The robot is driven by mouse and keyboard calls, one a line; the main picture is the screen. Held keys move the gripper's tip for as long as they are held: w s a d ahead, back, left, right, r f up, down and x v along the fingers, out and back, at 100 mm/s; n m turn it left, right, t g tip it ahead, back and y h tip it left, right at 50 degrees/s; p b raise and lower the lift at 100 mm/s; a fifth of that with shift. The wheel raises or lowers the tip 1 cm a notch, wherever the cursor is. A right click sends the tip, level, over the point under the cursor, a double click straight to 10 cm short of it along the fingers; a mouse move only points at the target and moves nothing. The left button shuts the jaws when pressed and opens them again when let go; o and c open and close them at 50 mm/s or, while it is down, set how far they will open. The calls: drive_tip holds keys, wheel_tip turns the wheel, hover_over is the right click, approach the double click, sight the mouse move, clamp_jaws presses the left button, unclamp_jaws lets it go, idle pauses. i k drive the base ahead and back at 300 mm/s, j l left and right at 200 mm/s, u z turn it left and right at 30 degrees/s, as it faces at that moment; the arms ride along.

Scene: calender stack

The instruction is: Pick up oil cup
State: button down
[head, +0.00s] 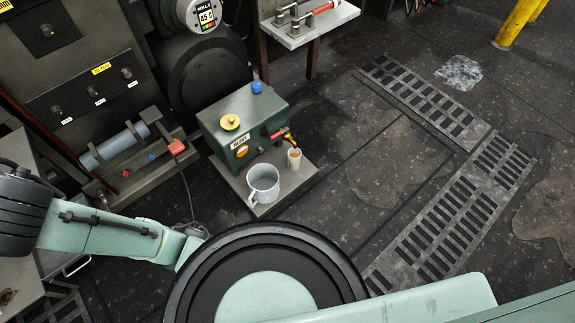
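A green box unit (242,125) stands on a grey plate near the middle, with a yellow cap, a blue cap and a brass-coloured tap (285,136) on its right side. A small pale cup (294,158) with an orange-brown top stands just below the tap. A larger light grey mug (263,183) with a handle stands on the plate in front of the box. I cannot tell for sure which of the two is the oil cup. Both look upright. Parts of my arm show at the lower left, but my gripper is out of the picture.
The grey plate (302,178) has bare room right of the mug. A machine with a grey roller (115,145) is at the left. A small shelf (312,22) holds a red-handled tool at the top. Dark floor with slotted grates (440,228) lies open at the right.

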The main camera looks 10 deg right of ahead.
sight(293, 156)
drive_tip(key=i+l+u, duration=0.1)
drive_tip(key=l, duration=0.3)
drive_tip(key=i+l+u, duration=0.1)
drive_tip(key=l, duration=0.3)
drive_tip(key=i+l+u, duration=0.1)
drive_tip(key=l, duration=0.35)
drive_tip(key=i+l+u, duration=0.1)
drive_tip(key=l, duration=0.35)
drive_tip(key=i, duration=0.1)
